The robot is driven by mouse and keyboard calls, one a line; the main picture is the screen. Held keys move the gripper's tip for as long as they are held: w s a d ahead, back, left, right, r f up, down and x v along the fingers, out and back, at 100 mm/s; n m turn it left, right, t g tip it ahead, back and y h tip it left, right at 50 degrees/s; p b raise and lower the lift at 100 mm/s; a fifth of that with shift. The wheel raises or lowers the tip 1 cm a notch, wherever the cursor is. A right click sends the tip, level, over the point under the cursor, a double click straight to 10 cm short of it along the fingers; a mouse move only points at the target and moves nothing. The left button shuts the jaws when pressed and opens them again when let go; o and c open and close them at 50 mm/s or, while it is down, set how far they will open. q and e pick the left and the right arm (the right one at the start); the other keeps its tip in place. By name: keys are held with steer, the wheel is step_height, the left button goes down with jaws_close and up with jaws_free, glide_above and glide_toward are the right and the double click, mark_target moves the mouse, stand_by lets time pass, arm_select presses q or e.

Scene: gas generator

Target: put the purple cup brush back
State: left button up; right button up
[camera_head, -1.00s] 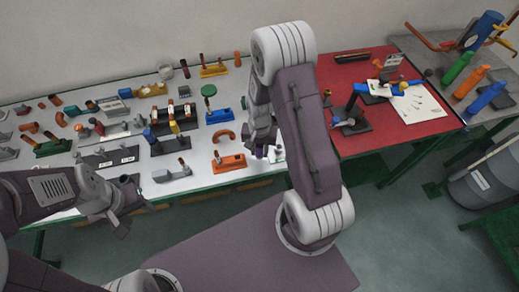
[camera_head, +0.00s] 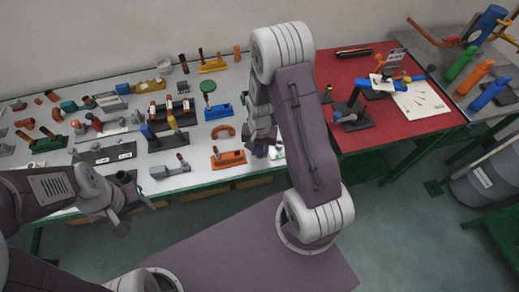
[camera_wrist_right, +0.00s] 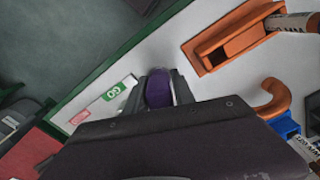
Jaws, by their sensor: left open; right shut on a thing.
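The purple cup brush (camera_wrist_right: 158,90) is between the fingers of my right gripper (camera_wrist_right: 158,92) in the right wrist view. The gripper is shut on it above the white table near its front edge. In the head view my right gripper (camera_head: 262,142) hangs over the table's front right, with a little of the purple piece showing below it; the arm hides much of this spot. My left gripper (camera_head: 122,208) is open and empty in front of the table's left part. A GO/NO GO marked gauge (camera_wrist_right: 105,100) lies on the table beside the brush.
An orange holder (camera_head: 229,159) and an orange hook-shaped part (camera_head: 224,132) stand left of my right gripper. A blue holder (camera_head: 219,112) is behind them. The red table (camera_head: 400,125) is to the right. Many parts crowd the white table (camera_head: 205,177); its front strip is clearer.

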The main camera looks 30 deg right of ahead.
steer(key=o, duration=1.2)
steer(key=shift+f, duration=0.1)
step_height(320, 180, up, 9)
steer(key=shift+r+p, duration=0.1)
steer(key=shift+p, duration=0.25)
